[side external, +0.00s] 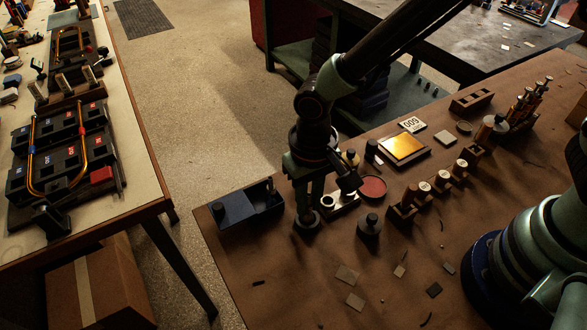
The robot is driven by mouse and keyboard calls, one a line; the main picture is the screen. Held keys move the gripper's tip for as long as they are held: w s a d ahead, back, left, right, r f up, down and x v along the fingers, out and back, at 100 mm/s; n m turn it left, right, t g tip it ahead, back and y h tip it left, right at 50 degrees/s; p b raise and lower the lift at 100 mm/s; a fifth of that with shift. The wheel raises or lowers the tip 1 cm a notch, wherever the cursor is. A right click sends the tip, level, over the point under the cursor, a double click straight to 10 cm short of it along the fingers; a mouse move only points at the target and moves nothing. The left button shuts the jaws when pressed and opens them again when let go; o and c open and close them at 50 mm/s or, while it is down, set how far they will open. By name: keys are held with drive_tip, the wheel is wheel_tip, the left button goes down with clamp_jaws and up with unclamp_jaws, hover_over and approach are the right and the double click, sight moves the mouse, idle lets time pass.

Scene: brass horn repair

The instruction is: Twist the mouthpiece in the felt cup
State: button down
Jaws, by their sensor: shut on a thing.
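My gripper (308,205) points straight down at the left part of the brown bench. It is shut on the mouthpiece, which is mostly hidden between the fingers. A small dark round cup (307,224), which looks like the felt cup, stands directly below the fingertips. How deep the mouthpiece sits in it, and its angle, cannot be made out.
A blue open box (248,212) stands left of my gripper. A pale metal block with holes (341,203) is close on the right. A dark knobbed pot (369,226), a red round pad (372,187) and a row of wooden blocks (428,188) stand farther right. Small scraps lie in front.

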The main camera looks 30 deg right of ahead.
drive_tip(key=shift+m, duration=0.9)
drive_tip(key=n, duration=0.4)
drive_tip(key=n, duration=0.4)
drive_tip(key=shift+n, duration=0.3)
